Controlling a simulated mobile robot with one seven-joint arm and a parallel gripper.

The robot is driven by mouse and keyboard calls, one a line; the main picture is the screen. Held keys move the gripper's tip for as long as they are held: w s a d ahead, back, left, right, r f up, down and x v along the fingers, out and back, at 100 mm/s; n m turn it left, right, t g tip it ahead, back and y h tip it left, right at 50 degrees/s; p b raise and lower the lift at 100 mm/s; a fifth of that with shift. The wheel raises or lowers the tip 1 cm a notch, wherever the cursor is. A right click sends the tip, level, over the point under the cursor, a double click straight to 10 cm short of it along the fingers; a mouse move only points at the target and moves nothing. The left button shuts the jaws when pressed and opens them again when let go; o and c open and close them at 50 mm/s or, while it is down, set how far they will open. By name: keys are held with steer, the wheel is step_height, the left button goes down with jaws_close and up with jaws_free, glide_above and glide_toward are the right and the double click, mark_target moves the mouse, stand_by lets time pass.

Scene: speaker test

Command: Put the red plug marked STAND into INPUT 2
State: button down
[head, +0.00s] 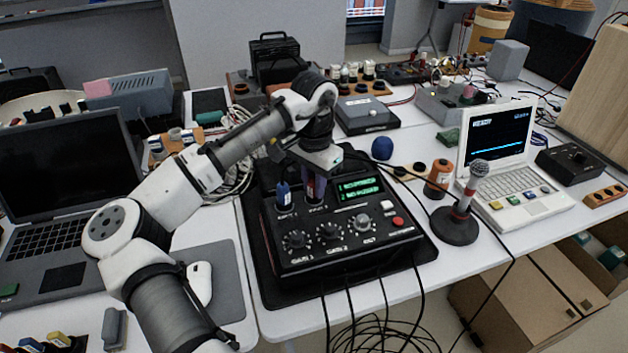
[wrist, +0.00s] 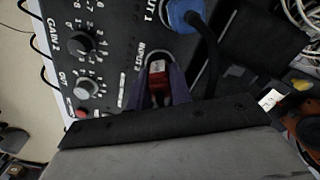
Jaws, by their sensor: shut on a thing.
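The black mixer box (head: 340,258) stands on the table with its knobs and green display facing me. My gripper (head: 315,186) points down over the INPUT 2 side of its top. Its purple fingers are shut on the red plug (wrist: 158,68), which shows between them in the wrist view. The INPUT 2 label (wrist: 136,62) is right beside the plug. The fingers hide the socket, so I cannot tell whether the plug is seated in it. A blue plug (head: 284,197) stands upright in INPUT 1, just left of the gripper; it also shows in the wrist view (wrist: 184,15).
A microphone on a round stand (head: 455,225) and a white laptop (head: 515,165) stand to the right. A dark laptop (head: 65,160) is at left. Cables (head: 385,320) hang over the front table edge. Cluttered gear fills the back.

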steer(key=c, duration=1.2)
jaws_free()
